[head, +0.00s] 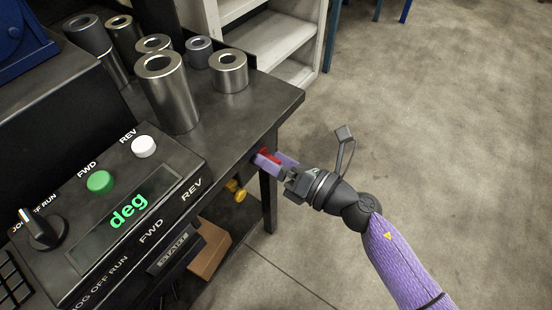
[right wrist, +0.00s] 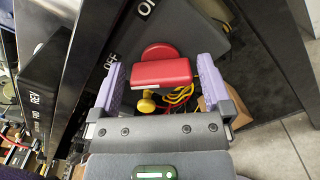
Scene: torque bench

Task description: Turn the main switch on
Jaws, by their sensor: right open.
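The main switch shows in the right wrist view as a red block-shaped handle (right wrist: 160,74) in front of a round red part, on a dark panel marked OFF and ON. In the head view only a bit of its red (head: 267,154) shows at the bench's side, partly hidden by my fingers. My right gripper (head: 275,161) is open, with its purple fingers on either side of the handle. In the right wrist view the gripper (right wrist: 159,80) has a gap between each finger and the handle. I cannot tell which mark the handle points to. My left gripper is out of view.
A control box (head: 120,215) with a green button, a white button, a knob and a display reading "deg" stands on the bench (head: 275,95). Several metal cylinders stand behind it. Yellow parts (head: 237,191) and a cardboard box (head: 209,250) are below. Floor at right is clear.

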